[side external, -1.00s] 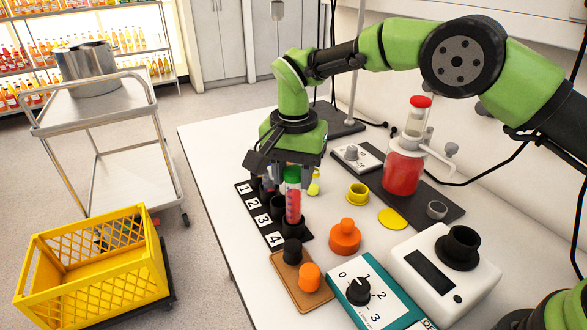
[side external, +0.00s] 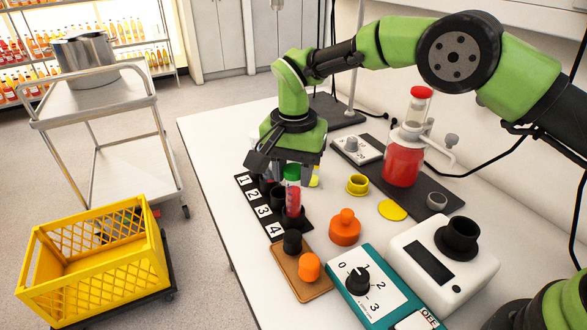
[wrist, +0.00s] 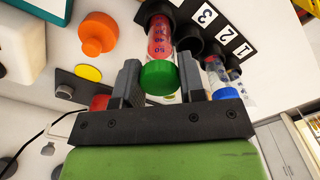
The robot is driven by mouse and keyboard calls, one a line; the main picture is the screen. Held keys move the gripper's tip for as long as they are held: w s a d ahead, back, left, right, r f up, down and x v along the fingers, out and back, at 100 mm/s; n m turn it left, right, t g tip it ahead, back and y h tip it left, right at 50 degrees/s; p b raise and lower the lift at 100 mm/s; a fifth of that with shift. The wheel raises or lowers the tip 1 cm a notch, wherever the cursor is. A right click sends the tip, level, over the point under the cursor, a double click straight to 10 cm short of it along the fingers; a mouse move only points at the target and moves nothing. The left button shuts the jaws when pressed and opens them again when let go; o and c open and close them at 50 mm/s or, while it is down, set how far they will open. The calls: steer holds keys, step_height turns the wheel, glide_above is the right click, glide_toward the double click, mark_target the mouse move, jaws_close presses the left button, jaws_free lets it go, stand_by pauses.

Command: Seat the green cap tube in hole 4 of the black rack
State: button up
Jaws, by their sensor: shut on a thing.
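The green-cap tube (side external: 293,197), with red contents, is upright at the hole 4 end of the black rack (side external: 256,215). Its lower end is hidden inside the black cup beside label 4; I cannot tell how deep it sits. My gripper (side external: 293,178) is shut on the tube near its cap, directly above the rack. In the wrist view, the green cap (wrist: 160,77) lies between the two jaws of my gripper (wrist: 160,84), and the red tube runs into the black cup (wrist: 160,10).
A blue-cap tube (wrist: 226,93) is near labels 1 and 2. A brown tray (side external: 303,283) with black and orange pieces lies just in front of the rack. An orange knobbed piece (side external: 345,229) and yellow ring (side external: 357,185) stand to the right. Bare table lies left of the rack.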

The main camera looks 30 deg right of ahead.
steer(key=shift+f, duration=0.75)
steer(key=o, duration=1)
steer(key=shift+r, duration=0.1)
